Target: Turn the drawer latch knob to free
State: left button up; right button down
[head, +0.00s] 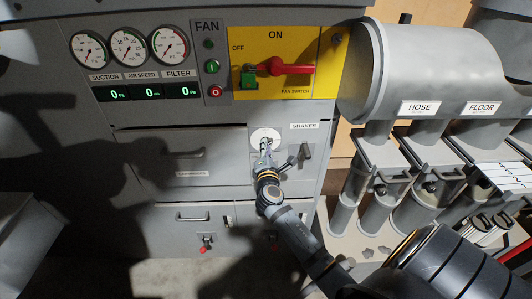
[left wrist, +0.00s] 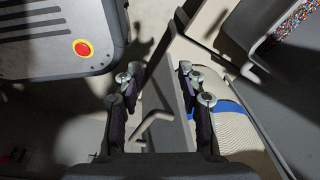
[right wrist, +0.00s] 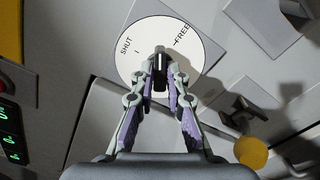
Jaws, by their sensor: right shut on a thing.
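The latch knob (right wrist: 160,62) is a dark upright bar on a white round dial (right wrist: 135,75) printed SHUT and FREE. In the right wrist view the bar stands between the two words. My right gripper (right wrist: 160,78) is shut on the knob, with a fingertip on each side. In the head view the right gripper (head: 265,147) covers most of the knob, in front of the dial (head: 257,133). The grey drawer front (head: 170,165) with a handle is left of the dial. My left gripper (left wrist: 158,85) is open and empty in the left wrist view, away from the dial.
A yellow fan switch panel (head: 315,50) with a red lever (head: 290,69) is above the dial. A dark lever (head: 305,152) sits close to its right under the SHAKER label. Grey pipes with HOSE and FLOOR labels (head: 420,107) stand at the right. Lower drawers (head: 195,215) are below.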

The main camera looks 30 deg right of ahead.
jog(key=shift+f+m+b, duration=0.1)
jog(key=shift+m+b, duration=1.85)
jog(key=shift+m, duration=1.05)
jog(key=c, duration=1.4)
grip_release()
jog(key=shift+o, duration=0.2)
jog(key=v, duration=0.7)
jog(key=shift+s+a, duration=0.15)
jog(key=shift+s, duration=0.05)
